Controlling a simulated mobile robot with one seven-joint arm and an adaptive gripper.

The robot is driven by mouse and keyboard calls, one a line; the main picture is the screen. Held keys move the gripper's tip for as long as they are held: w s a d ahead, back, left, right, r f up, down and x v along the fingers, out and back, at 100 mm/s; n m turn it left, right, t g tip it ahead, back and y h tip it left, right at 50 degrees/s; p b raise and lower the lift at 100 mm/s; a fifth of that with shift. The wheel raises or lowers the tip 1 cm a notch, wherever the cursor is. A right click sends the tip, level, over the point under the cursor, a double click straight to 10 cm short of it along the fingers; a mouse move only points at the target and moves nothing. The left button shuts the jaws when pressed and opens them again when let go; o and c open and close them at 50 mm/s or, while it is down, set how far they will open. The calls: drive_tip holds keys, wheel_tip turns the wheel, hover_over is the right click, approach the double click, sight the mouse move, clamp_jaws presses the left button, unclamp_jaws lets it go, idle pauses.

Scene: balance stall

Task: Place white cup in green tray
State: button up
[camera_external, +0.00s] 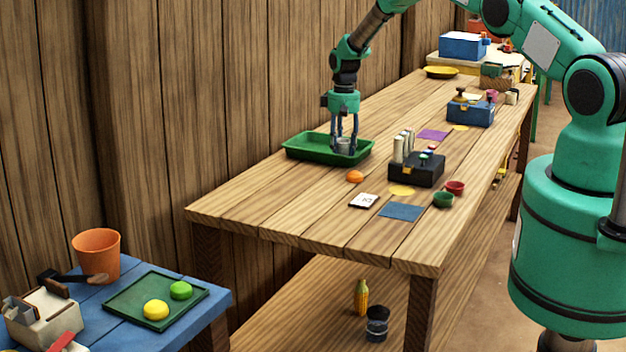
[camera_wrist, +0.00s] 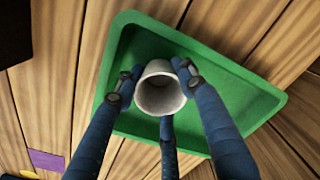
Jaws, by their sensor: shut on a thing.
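The white cup (camera_wrist: 160,92) is held between the blue fingers of my gripper (camera_wrist: 160,88). In the wrist view the cup is over the inside of the green tray (camera_wrist: 245,95), with its open mouth showing. In the external view my gripper (camera_external: 345,146) points down over the right part of the green tray (camera_external: 305,150), and the cup (camera_external: 344,144) shows small between the fingers. The fingers are shut on the cup. I cannot tell whether the cup touches the tray floor.
An orange ball-like object (camera_external: 355,176) lies just in front of the tray. A black box (camera_external: 417,170) with silver cylinders stands to the right. A white card (camera_external: 363,201), a blue mat (camera_external: 401,212), and green (camera_external: 443,199) and red (camera_external: 455,187) cups are nearer. The table's left front corner is clear.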

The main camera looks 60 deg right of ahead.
drive_tip(key=shift+f, duration=0.25)
drive_tip(key=shift+f, duration=0.2)
drive_tip(key=o, duration=0.9)
drive_tip(key=shift+r, duration=0.15)
wheel_tip(320, 180, up, 12)
drive_tip(key=shift+d+r, duration=0.1)
idle(0.6)
